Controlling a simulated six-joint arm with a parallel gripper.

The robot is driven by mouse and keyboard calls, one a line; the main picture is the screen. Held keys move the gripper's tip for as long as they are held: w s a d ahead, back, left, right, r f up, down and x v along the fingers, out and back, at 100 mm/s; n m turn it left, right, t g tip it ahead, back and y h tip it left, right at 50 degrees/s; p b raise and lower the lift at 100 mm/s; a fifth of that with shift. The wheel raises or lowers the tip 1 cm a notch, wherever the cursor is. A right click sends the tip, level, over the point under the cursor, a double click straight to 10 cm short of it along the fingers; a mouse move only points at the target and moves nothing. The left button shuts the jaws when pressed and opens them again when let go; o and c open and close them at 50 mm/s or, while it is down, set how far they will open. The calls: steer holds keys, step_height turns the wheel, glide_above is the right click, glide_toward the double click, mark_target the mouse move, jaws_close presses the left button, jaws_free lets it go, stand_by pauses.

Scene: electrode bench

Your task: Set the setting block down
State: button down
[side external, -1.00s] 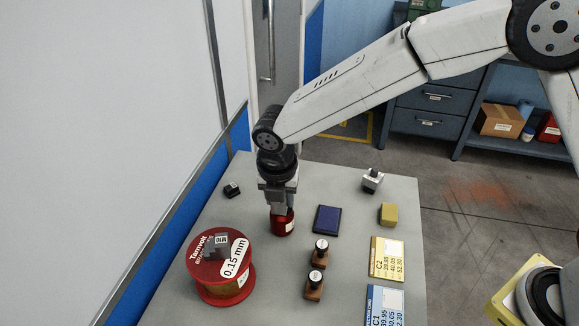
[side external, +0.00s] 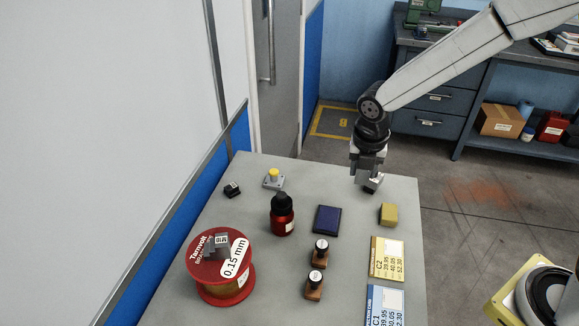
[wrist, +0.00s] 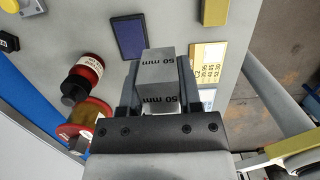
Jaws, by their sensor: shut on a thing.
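The setting block (wrist: 160,68) is a grey block marked "50 mm" in the wrist view. My gripper (wrist: 158,88) is shut on it, with one finger on each side. In the side view my gripper (side external: 368,172) is over the far right part of the bench, and the block (side external: 369,183) shows only as a small grey shape under the jaws. It is at or just above the bench top (side external: 345,280); I cannot tell whether it touches.
Near the block are a yellow block (side external: 388,214), a dark blue pad (side external: 327,219) and a yellow card (side external: 387,258). A yellow-topped fixture (side external: 273,179) is farther back.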

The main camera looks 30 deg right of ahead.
steer(key=shift+s+d, duration=0.4)
steer(key=shift+d, duration=0.45)
steer(key=shift+s+d, duration=0.35)
steer(key=shift+d, duration=0.45)
glide_above(331, 182)
steer(key=s, duration=0.2)
step_height(331, 182, down, 8)
steer(key=shift+w+a+f, duration=0.1)
steer(key=shift+f, duration=0.15)
steer(key=shift+w+f, duration=0.4)
steer(key=shift+w, duration=0.05)
steer(key=shift+f, duration=0.15)
steer(key=shift+w+f, duration=0.2)
steer(key=shift+f, duration=1.5)
steer(key=shift+f, duration=0.1)
